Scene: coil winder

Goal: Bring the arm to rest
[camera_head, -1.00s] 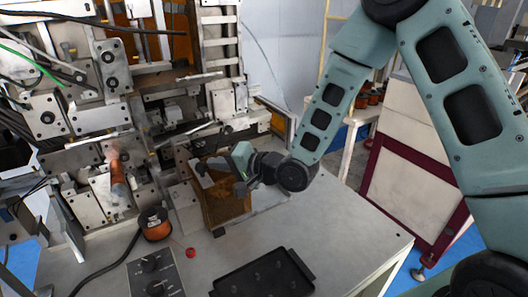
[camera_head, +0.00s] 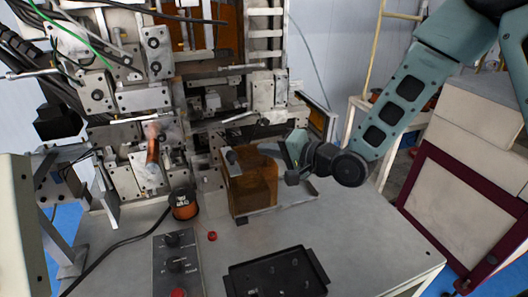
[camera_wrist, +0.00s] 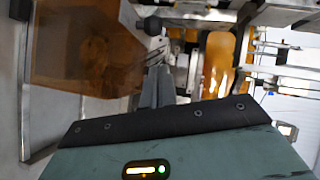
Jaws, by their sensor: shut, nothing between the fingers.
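My arm comes in from the upper right in the head view, bent down over the table (camera_head: 380,240). My gripper (camera_head: 297,147) is beside the upper right of an amber see-through box (camera_head: 252,185); its fingers are hard to make out there. In the wrist view my gripper (camera_wrist: 158,78) shows its grey fingers shut together with nothing between them. The amber box (camera_wrist: 85,50) is to their left, and a lever with a black ball knob (camera_wrist: 152,25) is just beyond the fingertips. I cannot tell whether the fingers touch anything.
The coil winder's metal plates (camera_head: 140,98) fill the left and back. An orange-and-black spool (camera_head: 184,203), a control box (camera_head: 178,262) and a black tray (camera_head: 275,275) are on the table. A white cabinet with a dark red frame (camera_head: 470,200) stands right. The table's right front is clear.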

